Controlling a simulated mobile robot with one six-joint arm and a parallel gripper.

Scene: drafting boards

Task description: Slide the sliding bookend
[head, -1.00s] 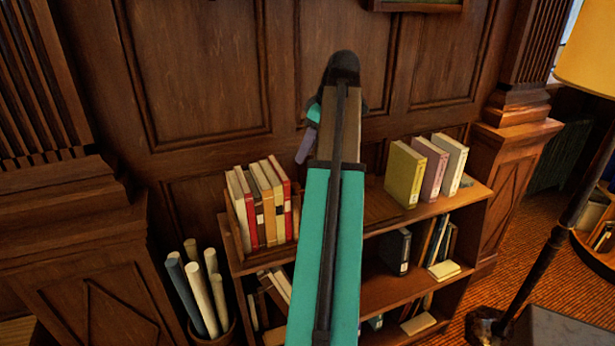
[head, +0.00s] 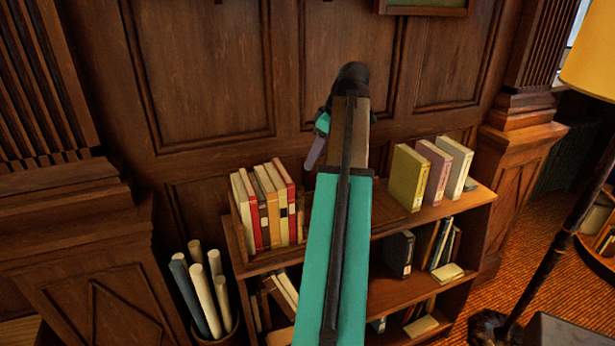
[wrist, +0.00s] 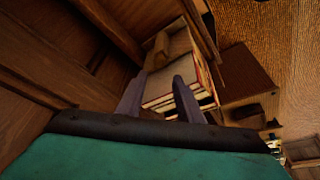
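A row of upright red and cream books (head: 268,207) stands at the left of the low shelf's top. A small brown wooden piece (head: 300,216), probably the sliding bookend, shows just right of the books, mostly hidden behind my arm. In the wrist view a brown wooden piece (wrist: 157,50) by the books may be the same bookend. My gripper (wrist: 158,92) is open, its two grey fingers apart, with the books' ends showing between and beyond them. In the head view my gripper (head: 318,148) is above the shelf top, only partly visible. I see no contact with the bookend.
Three upright books (head: 430,175) stand at the right of the shelf top (head: 398,217). Wood panelling (head: 205,70) rises close behind. Rolled papers (head: 205,290) stand in a bin at left. A lamp post (head: 545,255) stands at right.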

